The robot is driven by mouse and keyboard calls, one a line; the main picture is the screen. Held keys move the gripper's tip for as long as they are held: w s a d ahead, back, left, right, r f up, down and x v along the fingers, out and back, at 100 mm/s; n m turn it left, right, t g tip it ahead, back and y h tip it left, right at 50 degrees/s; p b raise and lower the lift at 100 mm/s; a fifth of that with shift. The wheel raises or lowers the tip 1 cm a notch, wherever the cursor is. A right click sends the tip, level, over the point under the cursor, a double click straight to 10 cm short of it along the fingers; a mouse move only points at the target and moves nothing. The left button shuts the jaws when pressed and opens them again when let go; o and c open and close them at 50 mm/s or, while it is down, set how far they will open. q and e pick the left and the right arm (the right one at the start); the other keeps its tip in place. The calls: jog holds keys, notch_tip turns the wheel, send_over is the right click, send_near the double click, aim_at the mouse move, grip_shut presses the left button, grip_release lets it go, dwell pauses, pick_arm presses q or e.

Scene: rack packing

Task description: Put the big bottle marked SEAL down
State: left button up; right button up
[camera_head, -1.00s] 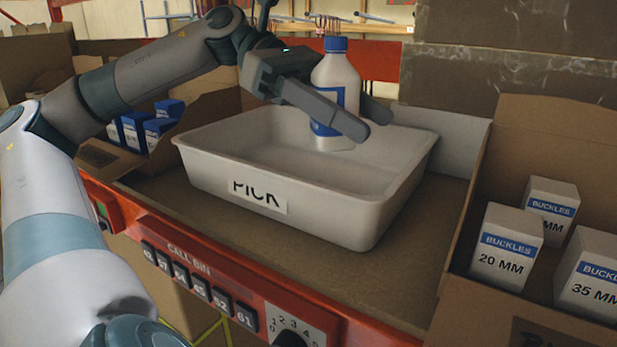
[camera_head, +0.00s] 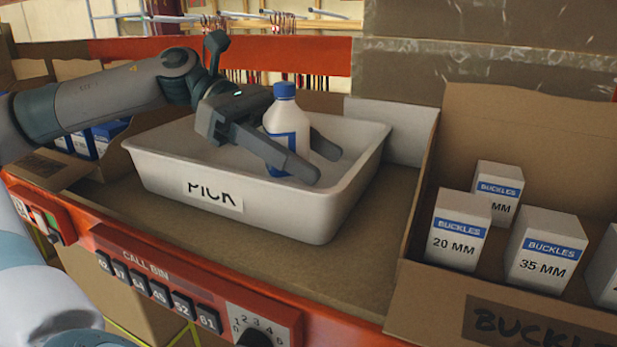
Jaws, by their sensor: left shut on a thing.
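A white bottle (camera_head: 285,118) with a blue cap and a blue and white label stands upright inside the white tray marked PICK (camera_head: 160,163). Its label text is mostly hidden by a finger, so I cannot read SEAL. My left gripper (camera_head: 304,157) is shut on the bottle, one finger in front of it and the other behind. The bottle's lower part is hidden by the front finger and the tray wall, so I cannot tell whether it touches the tray floor. My right gripper is not in view.
A cardboard box (camera_head: 425,296) at the right holds several white BUCKLES boxes (camera_head: 459,230). Another open carton (camera_head: 50,172) with blue and white boxes stands at the left. The shelf (camera_head: 345,265) between tray and right box is bare. A red front rail (camera_head: 130,245) carries buttons.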

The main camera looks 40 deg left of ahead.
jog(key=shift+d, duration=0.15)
pick_arm(q)
jog(key=shift+f, duration=0.1)
jog(key=shift+f, duration=0.3)
notch_tip(320, 180, down, 2)
jog(key=shift+f+p, duration=0.2)
jog(key=shift+p, duration=0.2)
jog(key=shift+f, duration=0.25)
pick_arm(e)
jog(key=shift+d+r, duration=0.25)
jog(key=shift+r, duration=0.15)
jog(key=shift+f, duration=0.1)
